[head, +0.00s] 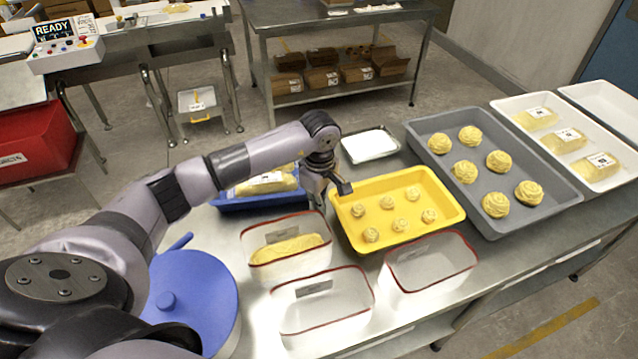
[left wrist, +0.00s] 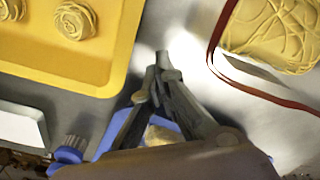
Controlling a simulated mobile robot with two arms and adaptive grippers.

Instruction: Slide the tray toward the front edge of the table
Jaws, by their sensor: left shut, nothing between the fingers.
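The yellow tray (head: 448,217) sits on the steel table with several small pasta nests in it; its corner also shows in the left wrist view (left wrist: 118,62). My left gripper (head: 318,207) points down just outside the tray's left wall, between it and the blue tray (head: 222,203). In the left wrist view its fingertips (left wrist: 163,62) are together and empty, with a gap to the yellow tray. The lowest part of the gripper is small in the head view, so I cannot tell its height above the table. My right gripper is out of view.
Red-rimmed clear containers (head: 325,318) stand in front of the yellow tray, one holding pasta. A grey tray (head: 553,172) of larger nests is on the right, a white tray (head: 372,147) behind. A blue lidded pot (head: 205,290) stands front left.

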